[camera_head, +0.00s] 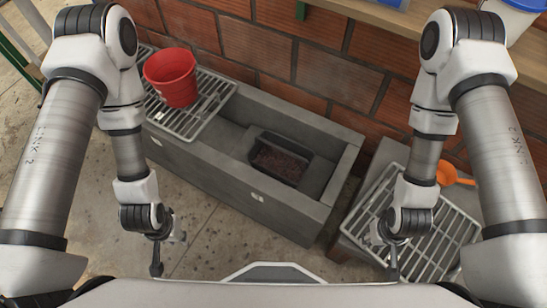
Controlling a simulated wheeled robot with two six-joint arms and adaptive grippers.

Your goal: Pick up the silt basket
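The silt basket appears to be the dark rectangular basket (281,158) sunk in the right part of the grey concrete trough (200,166). Dark brown matter lies in it. My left gripper (160,252) hangs down in front of the trough, left of the basket and apart from it. My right gripper (392,258) hangs over the metal rack at the right, also apart from the basket. Both grippers are small and seen from above, so their finger opening is unclear. I see nothing held in either one.
A red bucket (171,78) stands on a metal grate (190,121) over the trough's left end. An orange scoop (446,173) lies on the right rack (446,239). A brick wall (263,42) and wooden shelf (390,18) are behind. Bare floor shows in front of the trough.

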